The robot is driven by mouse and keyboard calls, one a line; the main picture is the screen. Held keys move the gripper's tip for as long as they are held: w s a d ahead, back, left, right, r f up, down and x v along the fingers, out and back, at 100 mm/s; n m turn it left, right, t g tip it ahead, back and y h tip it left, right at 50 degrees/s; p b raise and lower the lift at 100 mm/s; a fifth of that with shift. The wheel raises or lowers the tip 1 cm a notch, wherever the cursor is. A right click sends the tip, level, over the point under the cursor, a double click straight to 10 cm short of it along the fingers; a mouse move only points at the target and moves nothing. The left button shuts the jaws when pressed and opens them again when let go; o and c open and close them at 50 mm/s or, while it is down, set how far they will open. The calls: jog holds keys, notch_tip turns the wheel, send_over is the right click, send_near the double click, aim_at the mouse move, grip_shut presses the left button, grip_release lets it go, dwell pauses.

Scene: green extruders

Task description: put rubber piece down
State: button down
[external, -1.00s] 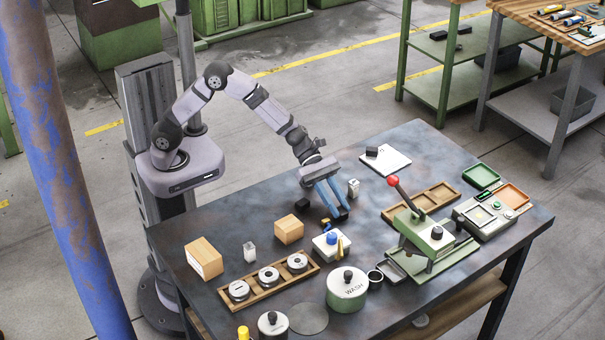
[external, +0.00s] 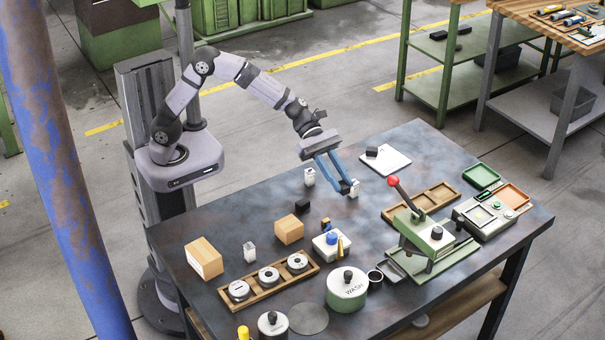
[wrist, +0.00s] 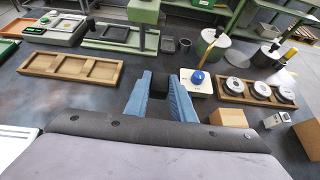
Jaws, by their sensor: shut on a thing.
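My gripper (external: 345,186) has blue fingers and points down above the dark table. It is shut on a small black rubber piece (wrist: 158,82), seen between the fingertips in the wrist view. In the external view the piece is a dark spot at the tips, partly hidden by them. Another black block (external: 302,207) lies on the table to the left. A black block (external: 372,152) lies on a white sheet (external: 395,166) behind.
An empty divided wooden tray (external: 452,190) lies to the right, by a green lever press (external: 428,238) and a scale (external: 478,215).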

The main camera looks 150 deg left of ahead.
jog(key=shift+s+a+r, duration=0.1)
jog(key=shift+s+a, duration=0.15)
jog(key=shift+a, duration=0.1)
jog(key=r+n+g+y+p, duration=0.1)
jog(key=n+g+y+p, duration=0.35)
jog(key=n+y, duration=0.45)
send_over(383, 153)
jog(key=shift+t, duration=0.45)
jog(key=shift+w+f+b, duration=0.15)
jog(key=shift+f+b, duration=2.15)
jog(key=shift+f, duration=2.7)
jog(key=shift+f, duration=0.2)
jog(key=c, duration=1.5)
grip_release()
jog(key=shift+r, duration=0.1)
